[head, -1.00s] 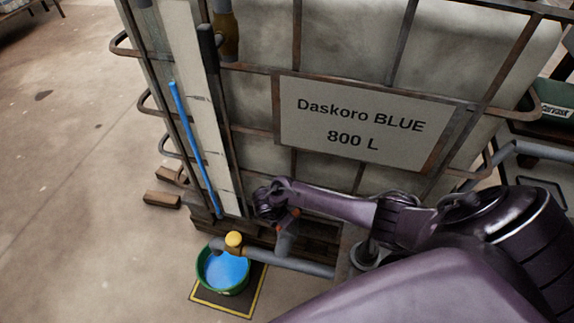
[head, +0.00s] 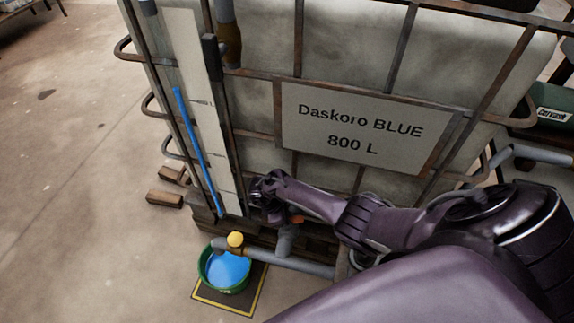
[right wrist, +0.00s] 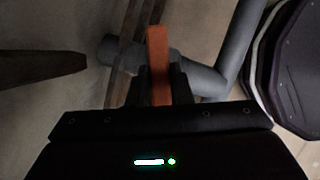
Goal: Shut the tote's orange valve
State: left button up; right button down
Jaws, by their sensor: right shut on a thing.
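The tote (head: 330,75) is a caged white tank with a plate reading "Daskoro BLUE 800 L". Its orange valve handle (head: 297,219) sits low at the front, on the grey outlet pipe (head: 286,240), mostly hidden behind my right gripper (head: 278,212). In the right wrist view the orange handle (right wrist: 158,55) stands between the two dark fingers of my right gripper (right wrist: 160,88), which are shut on it. Its far end sticks out past the fingertips toward the grey pipe. My left gripper is not in view.
A blue-filled sight tube (head: 197,150) runs up the tote. Wooden blocks (head: 164,199) lie at the left.

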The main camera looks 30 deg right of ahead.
dwell(0.4)
jog(key=c, duration=1.3)
grip_release()
jog(key=shift+r, duration=0.1)
jog(key=p+v, duration=0.2)
jog(key=v, duration=0.4)
jog(key=shift+a+r, duration=0.1)
jog(key=shift+a, duration=0.05)
jog(key=shift+w+a+r+p, duration=0.1)
jog(key=shift+r+p, duration=0.1)
jog(key=shift+r, duration=0.1)
jog(key=shift+w+a+r+p, duration=0.1)
jog(key=shift+a+r+p, duration=0.05)
jog(key=shift+r, duration=0.15)
